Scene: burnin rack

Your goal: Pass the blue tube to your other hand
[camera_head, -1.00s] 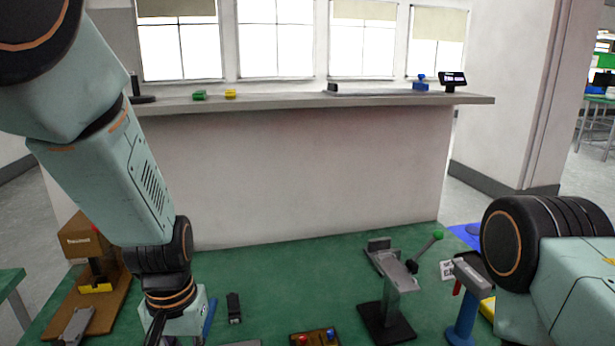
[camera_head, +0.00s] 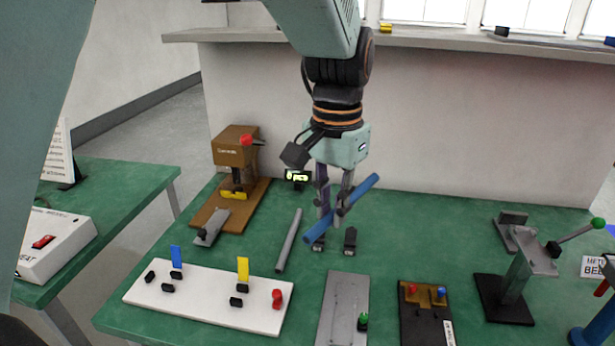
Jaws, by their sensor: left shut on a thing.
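The blue tube (camera_head: 362,190) is a long thin rod, tilted with its right end higher, in the upper middle of the head view. My left gripper (camera_head: 332,215) comes down from above and is shut on the tube near its middle. The tube is held over the green table, and a finger covers part of it. My right gripper is not in view.
The green table (camera_head: 255,230) holds a grey rod (camera_head: 288,241), a white board (camera_head: 205,301) with blue and yellow tabs, a brown press (camera_head: 236,150), a grey plate (camera_head: 342,308) and a lever stand (camera_head: 520,275) at right. A second table stands left.

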